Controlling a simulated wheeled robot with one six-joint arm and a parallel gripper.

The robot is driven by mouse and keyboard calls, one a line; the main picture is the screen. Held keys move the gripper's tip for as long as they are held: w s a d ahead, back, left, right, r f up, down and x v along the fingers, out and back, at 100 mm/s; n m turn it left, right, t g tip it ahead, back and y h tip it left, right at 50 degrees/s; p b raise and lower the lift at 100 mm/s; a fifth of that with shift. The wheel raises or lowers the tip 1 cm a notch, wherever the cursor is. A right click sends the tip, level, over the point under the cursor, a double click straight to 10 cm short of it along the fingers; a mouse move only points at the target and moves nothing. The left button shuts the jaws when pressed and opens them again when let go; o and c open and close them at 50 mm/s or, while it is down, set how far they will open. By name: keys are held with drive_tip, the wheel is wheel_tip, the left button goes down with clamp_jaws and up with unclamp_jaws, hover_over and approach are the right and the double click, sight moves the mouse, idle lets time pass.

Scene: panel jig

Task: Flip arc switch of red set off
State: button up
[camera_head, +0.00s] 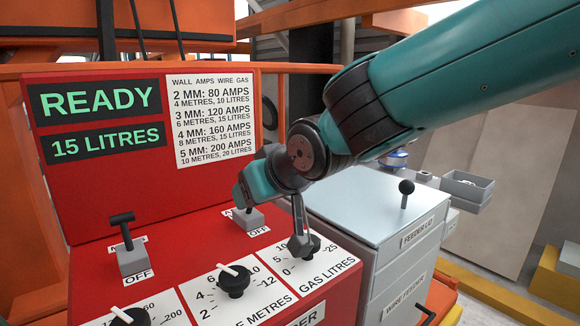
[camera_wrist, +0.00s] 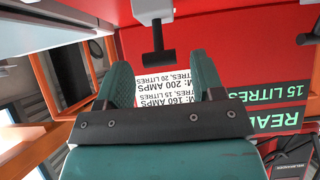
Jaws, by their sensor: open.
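The red set (camera_head: 91,178) carries the arc switch (camera_head: 248,219), a grey block with an OFF label in front; its other label is mostly covered. My gripper (camera_head: 243,187) hides its lever in the head view. In the wrist view the black T-shaped lever (camera_wrist: 156,56) stands just beyond my fingertips, roughly in line with the gap. My gripper (camera_wrist: 158,85) is open, with both teal fingers apart and nothing held. I cannot tell whether the fingers touch the lever or which way it leans.
A second T-handled switch (camera_head: 130,256) stands to the left on the red set. Dials line the front, including the gas dial (camera_head: 302,246) below my wrist. A grey feeder cabinet (camera_head: 350,215) with a black lid knob (camera_head: 405,188) stands to the right. The upright display panel rises behind.

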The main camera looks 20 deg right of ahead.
drive_tip(key=p+v, duration=0.9)
drive_tip(key=v, duration=0.6)
